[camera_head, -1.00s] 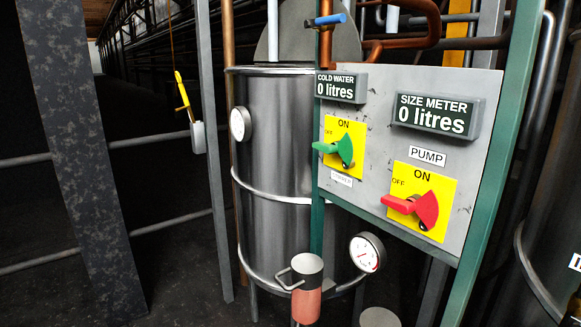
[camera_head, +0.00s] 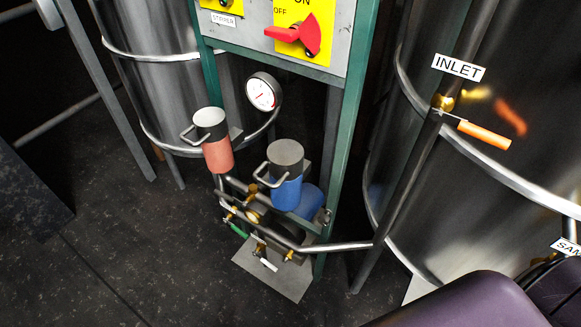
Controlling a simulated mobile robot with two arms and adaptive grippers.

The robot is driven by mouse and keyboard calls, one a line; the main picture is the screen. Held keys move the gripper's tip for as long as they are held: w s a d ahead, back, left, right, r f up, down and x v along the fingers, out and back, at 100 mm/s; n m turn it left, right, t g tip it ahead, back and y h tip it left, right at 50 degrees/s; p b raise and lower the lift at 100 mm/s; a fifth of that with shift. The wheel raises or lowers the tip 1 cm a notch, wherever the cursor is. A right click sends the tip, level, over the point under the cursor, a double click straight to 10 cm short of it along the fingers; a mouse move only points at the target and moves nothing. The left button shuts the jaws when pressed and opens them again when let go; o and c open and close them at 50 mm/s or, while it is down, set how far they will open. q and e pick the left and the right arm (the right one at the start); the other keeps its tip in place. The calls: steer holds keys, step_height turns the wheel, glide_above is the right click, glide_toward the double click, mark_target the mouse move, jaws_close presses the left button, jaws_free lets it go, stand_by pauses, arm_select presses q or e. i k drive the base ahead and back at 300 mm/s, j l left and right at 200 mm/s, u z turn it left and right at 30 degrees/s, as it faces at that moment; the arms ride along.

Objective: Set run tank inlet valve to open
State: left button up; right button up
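The inlet valve has an orange lever handle (camera_head: 485,135) and a brass body (camera_head: 442,102) on a dark slanting pipe. A white INLET label (camera_head: 459,67) sits just above it. The handle points right and slightly down, across the pipe's line. The valve is in front of a large shiny steel tank (camera_head: 530,110) at the right, which reflects the orange handle. Neither of my grippers shows. A dark purple rounded part of my own body shows at the bottom right.
Left of the valve stands a green-framed panel (camera_head: 354,90) with a red pump switch (camera_head: 298,36). Below it are a red filter pot (camera_head: 217,152), a blue filter pot (camera_head: 285,185), a gauge (camera_head: 262,92) and pipes with small valves. Dark floor (camera_head: 110,235) is clear at left.

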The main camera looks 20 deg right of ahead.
mark_target(438, 114)
steer(key=l+z, duration=0.1)
steer(key=z, duration=0.3)
steer(key=k+l+z, duration=0.1)
steer(key=z, duration=0.35)
steer(key=l+z, duration=0.25)
steer(key=z, duration=0.15)
